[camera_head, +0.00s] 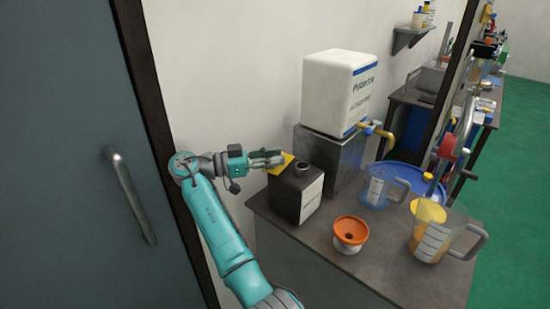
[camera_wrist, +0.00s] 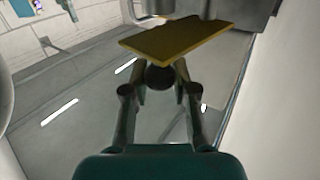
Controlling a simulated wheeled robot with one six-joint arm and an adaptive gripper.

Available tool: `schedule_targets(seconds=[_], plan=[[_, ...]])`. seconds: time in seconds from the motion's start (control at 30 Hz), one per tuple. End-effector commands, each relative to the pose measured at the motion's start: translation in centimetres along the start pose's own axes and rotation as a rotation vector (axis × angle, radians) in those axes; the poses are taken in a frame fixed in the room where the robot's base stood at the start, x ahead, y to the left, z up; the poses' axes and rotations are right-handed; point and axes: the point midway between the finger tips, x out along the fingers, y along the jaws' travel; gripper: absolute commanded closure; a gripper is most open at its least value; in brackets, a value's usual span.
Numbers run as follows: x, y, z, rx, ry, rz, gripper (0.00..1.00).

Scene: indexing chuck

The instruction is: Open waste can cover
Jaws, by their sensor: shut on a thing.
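The yellow cover (camera_head: 284,168) is a flat plate, tilted, at the left of the neck. My gripper (camera_head: 279,158) reaches in from the left and is at the cover. In the wrist view the cover (camera_wrist: 178,43) lies just beyond my fingertips (camera_wrist: 160,75). A dark round piece (camera_wrist: 160,78), perhaps the cover's knob, sits between them. Whether the cover touches the can is hidden.
A white container (camera_head: 338,90) with a yellow tap (camera_head: 378,130) stands on a metal block (camera_head: 332,155) behind the can. An orange funnel (camera_head: 350,233), a clear jug (camera_head: 382,187) and a jug of amber liquid (camera_head: 435,240) stand to the right. A door (camera_head: 70,160) is at left.

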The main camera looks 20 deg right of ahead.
Motion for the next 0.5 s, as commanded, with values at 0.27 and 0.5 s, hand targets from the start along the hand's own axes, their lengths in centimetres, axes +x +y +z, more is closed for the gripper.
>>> schedule_targets(seconds=[0.27,0.5], plan=[[-0.02,-0.02,0.12,-0.002,-0.002,0.002,1.0],[-0.01,-0.02,0.11,-0.002,-0.001,0.002,0.47]])
